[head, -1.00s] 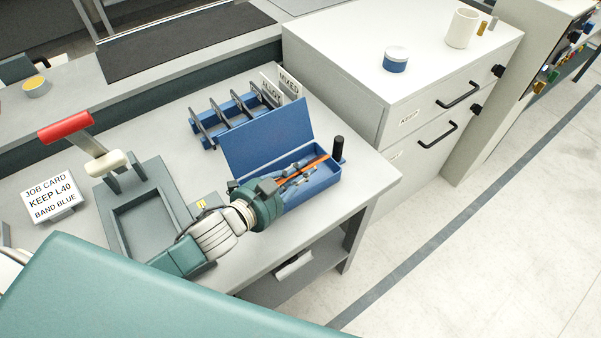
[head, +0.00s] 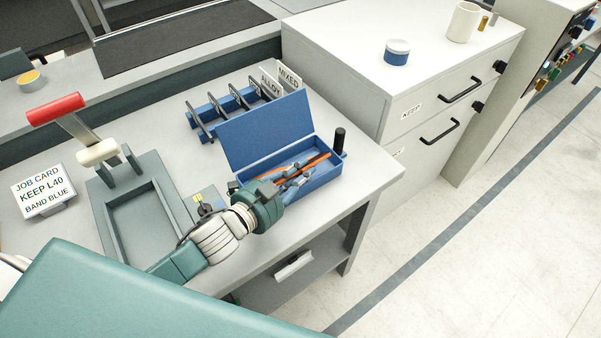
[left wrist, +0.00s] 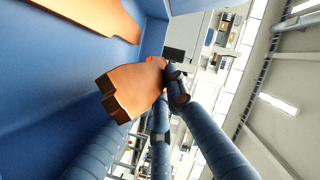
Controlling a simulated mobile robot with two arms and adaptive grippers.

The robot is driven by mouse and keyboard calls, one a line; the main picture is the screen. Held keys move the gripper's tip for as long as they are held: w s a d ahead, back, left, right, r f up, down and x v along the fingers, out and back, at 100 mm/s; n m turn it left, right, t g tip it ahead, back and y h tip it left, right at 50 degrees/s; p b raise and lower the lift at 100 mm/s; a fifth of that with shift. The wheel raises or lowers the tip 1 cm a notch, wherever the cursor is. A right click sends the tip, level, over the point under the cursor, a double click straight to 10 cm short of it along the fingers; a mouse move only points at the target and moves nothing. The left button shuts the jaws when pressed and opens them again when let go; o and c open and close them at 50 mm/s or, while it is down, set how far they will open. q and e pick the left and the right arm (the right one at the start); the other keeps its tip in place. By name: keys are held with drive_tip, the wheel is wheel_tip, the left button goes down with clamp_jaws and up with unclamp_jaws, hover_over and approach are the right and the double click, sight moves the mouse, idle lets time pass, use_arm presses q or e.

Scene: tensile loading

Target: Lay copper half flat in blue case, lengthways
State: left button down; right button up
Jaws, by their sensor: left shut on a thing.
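The open blue case (head: 318,180) stands near the table's right edge, its lid (head: 262,130) raised behind it. One copper half (head: 316,162) lies lengthways in the case; it also shows against the blue in the left wrist view (left wrist: 98,18). My left gripper (head: 296,180) reaches into the case from the front left. In the left wrist view its fingers (left wrist: 177,85) are shut on a second copper half (left wrist: 130,92), whose broad end points towards the camera. The fingers partly hide this piece in the head view. I cannot tell whether it touches the case floor.
A black post (head: 339,142) stands at the case's right end. A blue rack (head: 204,128) with dark dividers is behind the lid. A grey press with a red handle (head: 55,109) and a job card (head: 43,190) are to the left. A white drawer cabinet (head: 345,50) stands behind.

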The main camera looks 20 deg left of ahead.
use_arm(q)
drive_tip(key=f, duration=0.2)
drive_tip(key=s+f, duration=0.1)
drive_tip(key=shift+f, duration=0.35)
drive_tip(key=c, duration=1.7)
unclamp_jaws()
drive_tip(key=shift+s+f+g, duration=0.1)
drive_tip(key=shift+g, duration=0.2)
drive_tip(key=shift+s, duration=0.35)
drive_tip(key=s+a+r, duration=0.1)
drive_tip(key=s, duration=0.1)
drive_tip(key=s+a+r, duration=0.1)
drive_tip(key=s+r, duration=0.1)
drive_tip(key=s, duration=0.1)
drive_tip(key=s+a+r, duration=0.2)
drive_tip(key=s, duration=0.1)
drive_tip(key=shift+s+r, duration=0.2)
drive_tip(key=shift+s, duration=0.05)
drive_tip(key=shift+s+a+r, duration=0.15)
drive_tip(key=shift+s+r, duration=0.15)
drive_tip(key=shift+r, duration=0.1)
drive_tip(key=shift+t, duration=0.4)
wheel_tip(320, 180, up, 10)
drive_tip(key=p, duration=1.1)
drive_tip(key=shift+r, duration=0.1)
